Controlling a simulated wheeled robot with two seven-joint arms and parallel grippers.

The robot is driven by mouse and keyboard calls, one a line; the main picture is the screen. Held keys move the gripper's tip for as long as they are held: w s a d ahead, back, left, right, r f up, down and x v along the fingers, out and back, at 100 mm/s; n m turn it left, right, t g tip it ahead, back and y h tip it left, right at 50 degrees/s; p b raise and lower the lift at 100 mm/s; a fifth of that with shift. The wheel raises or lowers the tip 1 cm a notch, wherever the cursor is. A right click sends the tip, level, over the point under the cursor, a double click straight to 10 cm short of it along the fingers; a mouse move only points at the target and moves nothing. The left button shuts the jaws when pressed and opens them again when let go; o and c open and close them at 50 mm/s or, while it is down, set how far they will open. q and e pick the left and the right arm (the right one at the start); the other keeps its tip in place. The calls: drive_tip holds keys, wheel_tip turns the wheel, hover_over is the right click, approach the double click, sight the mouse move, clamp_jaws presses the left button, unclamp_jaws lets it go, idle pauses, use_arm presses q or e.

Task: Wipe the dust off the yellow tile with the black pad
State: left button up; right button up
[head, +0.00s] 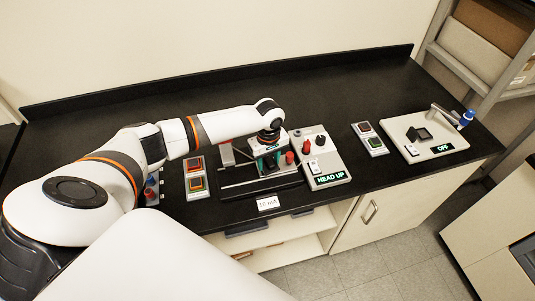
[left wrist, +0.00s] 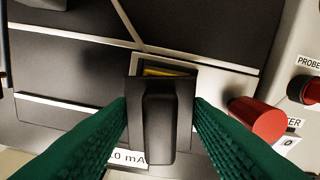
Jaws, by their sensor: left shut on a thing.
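My left gripper (head: 268,163) is over the dark profiler stage (head: 232,207) at the middle of the bench. In the left wrist view its green fingers (left wrist: 160,115) are shut on the upright handle of the black pad (left wrist: 137,90). Only a thin strip of the yellow tile (left wrist: 168,72) shows past the pad's far edge, inside a pale frame. The pad hides the rest of the tile, so I cannot see the dust or tell whether pad and tile touch. My right gripper is not in view.
A control box (head: 322,158) reading "HEAD UP" stands right of the stage. A red knob (left wrist: 258,121) is close to the right finger. A panel reading "OFF" (head: 430,136) is far right. The bench's back is clear.

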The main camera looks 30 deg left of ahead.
sight(268, 157)
use_arm(q)
drive_tip(key=shift+w+a, duration=0.1)
idle(0.3)
drive_tip(key=shift+w+a, duration=0.3)
drive_tip(key=shift+a, duration=0.1)
wheel_tip(268, 157, up, 2)
drive_tip(key=shift+r+p, duration=0.1)
drive_tip(key=shift+p, duration=1.1)
drive_tip(key=shift+r, duration=1.9)
drive_tip(key=shift+d, duration=0.1)
